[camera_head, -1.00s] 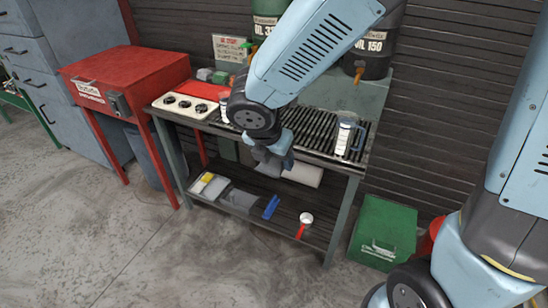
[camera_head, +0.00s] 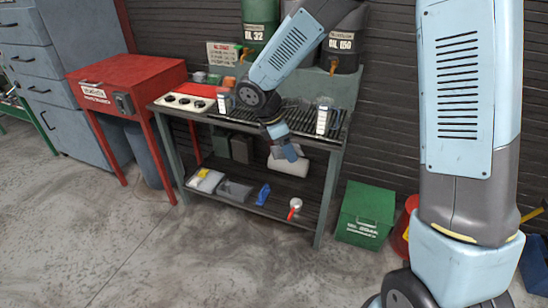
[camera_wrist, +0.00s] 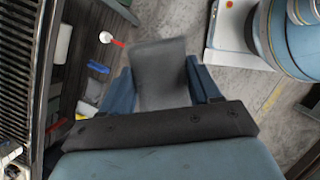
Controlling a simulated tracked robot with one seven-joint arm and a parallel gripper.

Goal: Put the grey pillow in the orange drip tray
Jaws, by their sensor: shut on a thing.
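My gripper (camera_wrist: 160,85) is shut on a grey slab-like thing, which I take for the grey pillow (camera_wrist: 160,62). It sits between the two blue fingers in the wrist view, its near end hidden by the gripper. In the head view my gripper (camera_head: 287,152) is small, at the front of the workbench, below its top; the grip is hard to make out there. I cannot make out an orange drip tray for certain. A flat red-orange piece (camera_head: 198,90) lies on the bench top at the left.
The lower shelf holds a grey bin (camera_head: 235,191), a blue piece (camera_head: 263,195), a red-handled ladle (camera_head: 295,207) and a white roll (camera_head: 288,165). A clear jug (camera_head: 323,118) stands on the slatted top. A green box (camera_head: 364,216) is right of the bench. Open floor lies in front.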

